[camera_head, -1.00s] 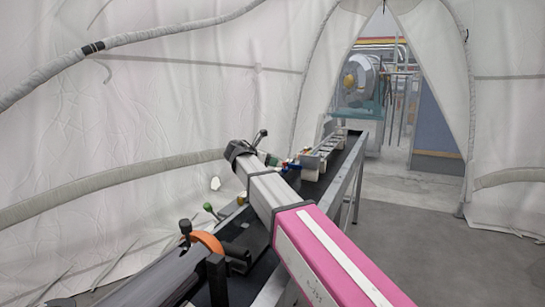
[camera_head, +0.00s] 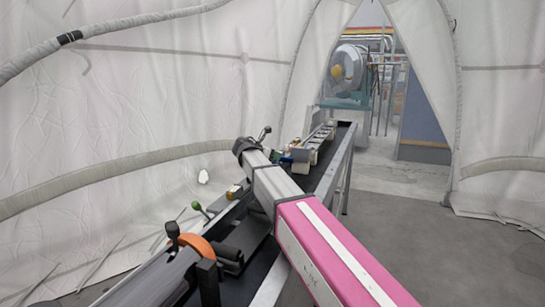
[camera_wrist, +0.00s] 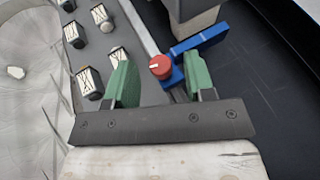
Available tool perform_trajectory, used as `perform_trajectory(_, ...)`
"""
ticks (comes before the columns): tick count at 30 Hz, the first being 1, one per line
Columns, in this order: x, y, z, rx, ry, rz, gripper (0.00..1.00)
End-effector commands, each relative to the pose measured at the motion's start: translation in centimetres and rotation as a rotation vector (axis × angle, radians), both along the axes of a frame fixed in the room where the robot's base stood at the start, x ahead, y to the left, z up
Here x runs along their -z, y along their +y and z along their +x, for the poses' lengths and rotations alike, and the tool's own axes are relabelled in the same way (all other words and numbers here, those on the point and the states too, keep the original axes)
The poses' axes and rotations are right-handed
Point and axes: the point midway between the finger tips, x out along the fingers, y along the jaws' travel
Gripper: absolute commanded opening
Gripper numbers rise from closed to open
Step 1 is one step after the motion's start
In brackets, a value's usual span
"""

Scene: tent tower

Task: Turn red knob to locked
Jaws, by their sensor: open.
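The red knob (camera_wrist: 160,67) shows in the wrist view, round with a pale mark on its face. It sits between the two green fingers of my gripper (camera_wrist: 161,80), closer to the right finger, and I see a gap to the left one. The fingers are apart, and whether either touches the knob I cannot tell. A blue bar (camera_wrist: 200,42) lies just beyond and right of the knob, with more blue beside and below the knob. In the head view my arm reaches over the bench and the knob cannot be made out clearly.
Several black blocks with pale, marked faces (camera_wrist: 87,80) stand left of the knob on a grey panel. A black surface (camera_wrist: 270,85) lies clear at the right. In the head view, a long bench (camera_head: 340,165) runs toward the tent opening, with lever handles (camera_head: 197,206) at its near left.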

Motion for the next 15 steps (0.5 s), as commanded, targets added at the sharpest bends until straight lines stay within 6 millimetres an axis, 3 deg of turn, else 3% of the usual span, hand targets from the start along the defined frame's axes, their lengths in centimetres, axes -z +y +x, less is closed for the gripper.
perform_trajectory(11, 0.22, -0.35, 0.39, -0.001, 0.000, 0.000, 0.49)
perform_trajectory(15, 0.21, -0.35, 0.39, -0.001, 0.000, 0.000, 0.07)
